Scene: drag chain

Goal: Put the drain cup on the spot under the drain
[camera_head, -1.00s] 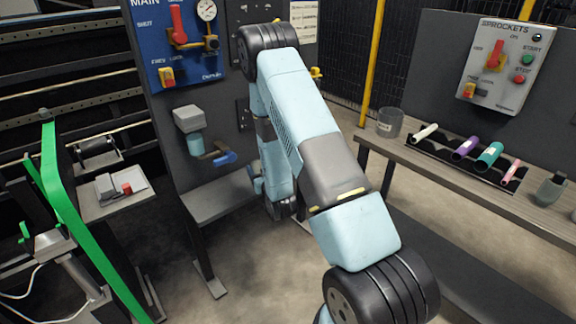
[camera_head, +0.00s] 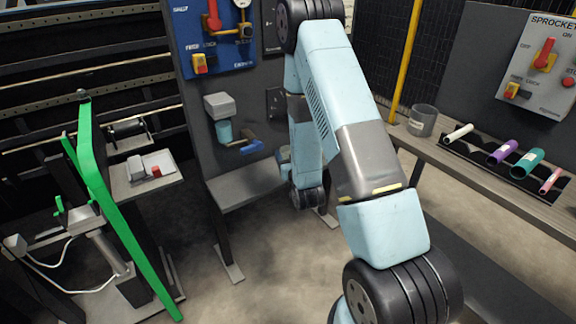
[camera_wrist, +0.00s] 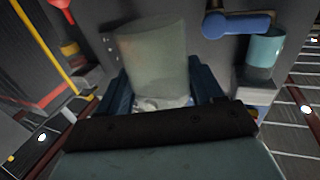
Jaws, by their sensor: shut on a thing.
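My gripper (camera_wrist: 163,92) is shut on a translucent grey-green cup (camera_wrist: 152,55), seen in the wrist view between its two dark blue fingers. The drain valve with its blue handle shows to the right of the cup in the wrist view (camera_wrist: 238,24). In the head view, the valve (camera_head: 250,147) sits on the grey panel, beside a teal bowl (camera_head: 223,131) under a grey housing. A grey shelf (camera_head: 238,193) lies below the valve. My arm hides the gripper and cup in the head view. I cannot make out the marked spot.
A bench (camera_head: 480,178) at the right holds a clear grey container (camera_head: 422,120) and a rack of coloured rollers. A green belt stand (camera_head: 105,190) and a small table (camera_head: 140,183) are at the left. Floor shows between them and my arm.

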